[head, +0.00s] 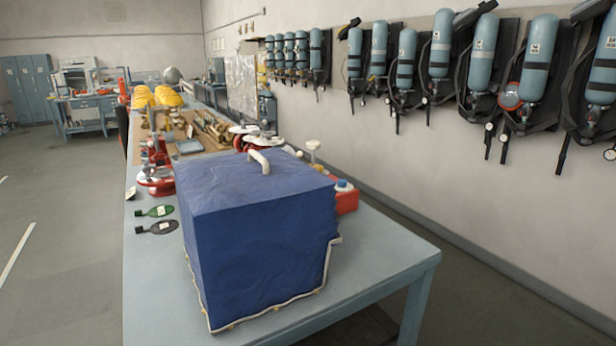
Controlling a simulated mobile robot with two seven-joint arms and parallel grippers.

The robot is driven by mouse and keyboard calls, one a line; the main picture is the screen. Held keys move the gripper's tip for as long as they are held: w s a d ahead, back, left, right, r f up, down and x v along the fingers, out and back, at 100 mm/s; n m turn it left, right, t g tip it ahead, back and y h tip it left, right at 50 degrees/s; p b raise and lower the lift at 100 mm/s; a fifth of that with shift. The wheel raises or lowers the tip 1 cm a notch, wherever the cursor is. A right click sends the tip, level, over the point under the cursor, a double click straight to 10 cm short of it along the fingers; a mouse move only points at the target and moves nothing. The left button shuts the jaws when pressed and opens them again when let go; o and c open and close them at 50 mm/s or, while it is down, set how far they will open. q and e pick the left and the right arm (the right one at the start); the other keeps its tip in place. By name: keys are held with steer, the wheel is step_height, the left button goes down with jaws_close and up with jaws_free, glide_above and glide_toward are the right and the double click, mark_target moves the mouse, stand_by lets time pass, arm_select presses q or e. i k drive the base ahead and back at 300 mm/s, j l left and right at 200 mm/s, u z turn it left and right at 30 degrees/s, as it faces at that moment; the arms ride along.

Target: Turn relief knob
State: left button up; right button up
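I cannot pick out a relief knob for certain. A large box under a blue cover (255,240) stands near the front of the long table, with a pale handle (260,161) on top. Its cover hides whatever is inside and part of the table behind. A red-based valve-like part (156,182) stands left of the box. A pale round-topped part (313,147) shows just behind the box's right corner. Neither of my grippers is in view.
The grey-blue table (385,250) is bare at its front right. Breathing cylinders (440,45) hang along the right wall. Floor at left is clear.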

mark_target(341, 182)
steer(key=i+l+u, duration=0.15)
steer(key=l+u, duration=0.2)
steer(key=i+l+u, duration=0.1)
steer(key=l+u, duration=0.6)
steer(key=i+l, duration=0.05)
steer(key=l, duration=0.05)
